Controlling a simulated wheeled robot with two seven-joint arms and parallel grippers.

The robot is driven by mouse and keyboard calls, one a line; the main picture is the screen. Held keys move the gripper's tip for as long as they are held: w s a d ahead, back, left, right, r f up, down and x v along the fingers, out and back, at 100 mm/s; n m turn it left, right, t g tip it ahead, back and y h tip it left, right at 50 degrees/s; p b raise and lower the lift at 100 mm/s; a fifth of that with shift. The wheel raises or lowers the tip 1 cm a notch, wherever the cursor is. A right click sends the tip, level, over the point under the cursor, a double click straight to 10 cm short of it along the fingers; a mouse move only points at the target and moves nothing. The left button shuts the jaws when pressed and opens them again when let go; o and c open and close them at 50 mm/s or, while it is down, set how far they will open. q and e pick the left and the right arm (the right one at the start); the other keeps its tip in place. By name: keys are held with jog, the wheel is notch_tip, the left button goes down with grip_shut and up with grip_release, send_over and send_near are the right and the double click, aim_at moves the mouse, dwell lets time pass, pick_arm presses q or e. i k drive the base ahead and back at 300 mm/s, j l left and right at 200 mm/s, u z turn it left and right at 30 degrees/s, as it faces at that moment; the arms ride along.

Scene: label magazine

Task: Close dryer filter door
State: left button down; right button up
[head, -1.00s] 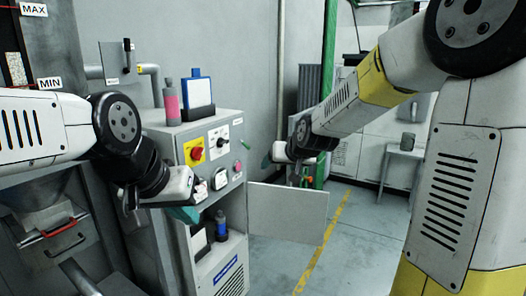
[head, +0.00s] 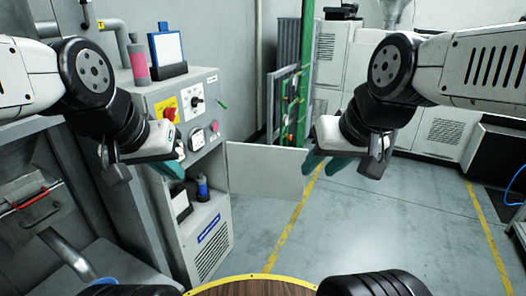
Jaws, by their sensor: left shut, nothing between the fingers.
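The filter door (head: 265,169) is a flat pale panel, swung open to the right from the grey dryer cabinet (head: 208,245). The cabinet's lower compartment is uncovered and holds a dark bottle (head: 203,188) and a white-faced item (head: 180,203). My right gripper (head: 320,168) has its teal fingers apart with nothing seen between them. It is at the door's free edge and overlaps it in the picture; I cannot tell if they touch.
A pink bottle (head: 138,65) and a blue-framed white board (head: 168,48) stand on the cabinet top. A red knob (head: 170,114) and other controls are on its front. A hopper with a red handle (head: 32,198) is at left. The floor (head: 370,235) right of the door is clear.

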aim_at(271, 172)
jog(key=i+l+z, duration=0.75)
jog(key=l+z, duration=0.15)
jog(key=i+l+z, duration=0.3)
jog(key=i, duration=0.2)
jog(key=i+z, duration=0.35)
jog(key=i, duration=0.2)
jog(key=i+u, duration=0.45)
jog(key=i+l+u, duration=0.25)
jog(key=i+u, duration=0.3)
jog(key=u, duration=0.3)
jog(key=i+u, duration=0.15)
jog(key=u, duration=0.3)
jog(key=i+l+u, duration=0.1)
jog(key=u, duration=0.35)
jog(key=i+l+u, duration=0.15)
jog(key=u, duration=0.3)
jog(key=i+l+u, duration=0.15)
jog(key=u, duration=0.3)
jog(key=i+l+u, duration=0.15)
jog(key=u, duration=0.35)
jog(key=i+l+u, duration=0.25)
jog(key=u, duration=0.25)
jog(key=i+l+u, duration=0.15)
jog(key=l+u, duration=0.15)
jog(key=u, duration=0.15)
jog(key=k+j+u, duration=0.15)
jog(key=k+j, duration=0.7)
